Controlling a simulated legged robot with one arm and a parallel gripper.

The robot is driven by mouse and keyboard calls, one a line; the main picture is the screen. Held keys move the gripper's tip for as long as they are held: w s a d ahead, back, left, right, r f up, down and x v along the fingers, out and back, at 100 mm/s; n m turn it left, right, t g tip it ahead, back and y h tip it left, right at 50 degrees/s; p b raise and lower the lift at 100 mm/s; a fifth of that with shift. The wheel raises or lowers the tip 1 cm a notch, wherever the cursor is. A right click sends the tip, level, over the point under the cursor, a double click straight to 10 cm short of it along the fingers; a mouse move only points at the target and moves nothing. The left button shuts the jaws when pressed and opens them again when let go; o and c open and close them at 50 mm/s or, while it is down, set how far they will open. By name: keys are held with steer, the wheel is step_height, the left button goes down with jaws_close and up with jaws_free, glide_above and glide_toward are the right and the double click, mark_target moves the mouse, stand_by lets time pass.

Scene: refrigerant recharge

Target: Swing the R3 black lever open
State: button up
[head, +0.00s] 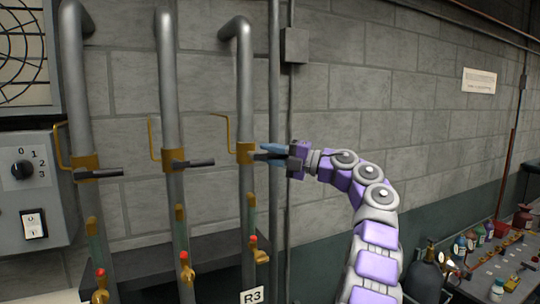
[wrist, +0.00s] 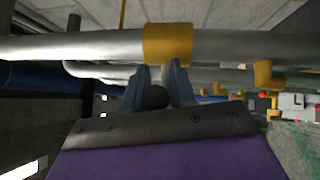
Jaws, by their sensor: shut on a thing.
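The R3 black lever (head: 262,157) sticks out to the right from the brass valve collar (head: 245,152) on the rightmost of three grey vertical pipes. A card reading R3 (head: 252,296) is at the foot of that pipe. My gripper (head: 274,152) reaches in from the right, with its blue fingers around the lever. In the wrist view, the dark round lever end (wrist: 156,97) sits between the two blue fingers, just in front of the brass collar (wrist: 167,45). The gripper is shut on the lever; the fingers partly hide it.
Two similar black levers (head: 190,163) and (head: 100,173) stick out from the pipes to the left. A thin grey conduit (head: 275,80) runs behind my gripper. A control box (head: 30,190) is at far left. A bench (head: 490,262) with bottles stands at lower right.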

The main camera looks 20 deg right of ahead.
steer(key=shift+d+f+m+b, duration=0.1)
steer(key=shift+f+m+b, duration=0.2)
steer(key=shift+b, duration=0.4)
jaws_close()
steer(key=shift+f+m+t+b, duration=0.4)
steer(key=shift+t+b, duration=0.2)
steer(key=shift+b, duration=0.4)
steer(key=f+m+t+b, duration=0.1)
steer(key=m+t+b, duration=0.1)
steer(key=m+b, duration=0.1)
steer(key=a+m+t+b, duration=0.1)
steer(key=m+t+b, duration=0.1)
steer(key=m+b, duration=0.1)
steer(key=f+m+t+b, duration=0.1)
steer(key=m+t+b, duration=0.1)
steer(key=m+b, duration=0.1)
steer(key=shift+w+a+f+t+h, duration=0.1)
steer(key=shift+a+f+t+h, duration=0.05)
steer(key=shift+f+t+h, duration=0.2)
steer(key=shift+m+h, duration=0.25)
steer(key=shift+m, duration=0.05)
steer(key=o, duration=0.8)
jaws_free()
steer(key=shift+r+t, duration=0.1)
steer(key=shift+t, duration=0.15)
steer(key=shift+d, duration=0.2)
